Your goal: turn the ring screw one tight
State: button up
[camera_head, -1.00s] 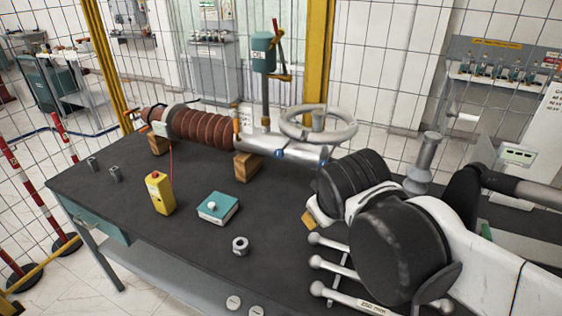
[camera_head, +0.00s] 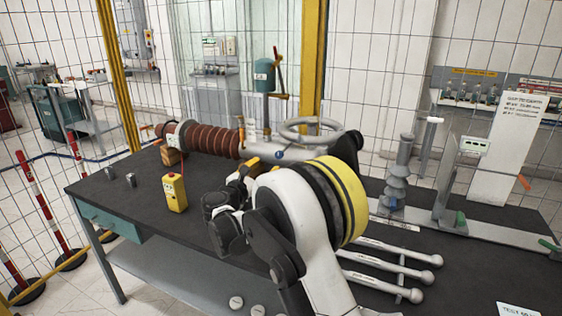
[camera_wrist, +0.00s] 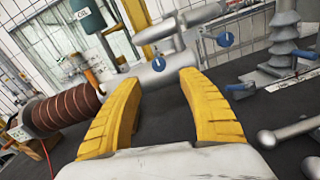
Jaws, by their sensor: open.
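My gripper (camera_wrist: 163,90) is open, with two yellow fingers spread wide and nothing between them in the wrist view. In the head view my gripper (camera_head: 246,176) is partly hidden by my own wrist, above the table near the bushing. The grey metal end of the bushing (camera_wrist: 160,78) lies beyond the fingertips, apart from them. A small blue round part (camera_wrist: 158,65) sits on it, and another blue round part (camera_wrist: 224,40) is to the right. Blue also shows on the metal end in the head view (camera_head: 278,155). I cannot tell which part is ring screw one.
The ribbed brown bushing (camera_head: 208,138) lies at the back of the dark table (camera_head: 135,187). A grey handwheel (camera_head: 312,122) and teal oil vessel (camera_head: 264,75) stand there. A yellow box (camera_head: 174,192) is left; ball-ended rods (camera_head: 385,272) and a grey insulator (camera_head: 398,175) are right.

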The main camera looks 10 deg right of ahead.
aim_at(278, 156)
jog(key=b+x, duration=0.3)
jog(key=x, duration=0.7)
jog(key=shift+w+a+f, duration=0.1)
jog(key=shift+w, duration=0.05)
jog(key=shift+w+d, duration=0.25)
jog(key=shift+w, duration=0.05)
grip_shut()
